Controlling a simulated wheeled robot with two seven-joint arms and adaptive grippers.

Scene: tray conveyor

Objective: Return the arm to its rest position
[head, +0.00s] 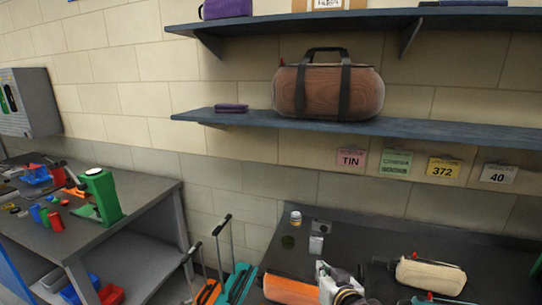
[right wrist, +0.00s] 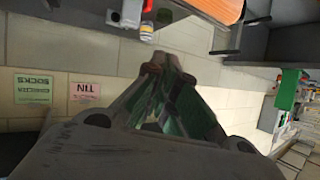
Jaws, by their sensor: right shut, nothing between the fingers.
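My right gripper (right wrist: 165,65) shows in the right wrist view with its dark and green fingers drawn together at the tips. It is shut and empty, with the tiled wall behind it. In the head view, part of my right arm (head: 340,287) rises at the bottom centre, in front of the dark table (head: 350,250). Its fingertips are hard to make out there. My left gripper is not in view.
An orange case (head: 290,292) and a cream pouch (head: 430,275) lie on either side of my right arm. Small jars (head: 296,218) stand further back. Shelves (head: 420,127) hold a brown bag (head: 327,90). A cluttered workbench (head: 130,225) stands left.

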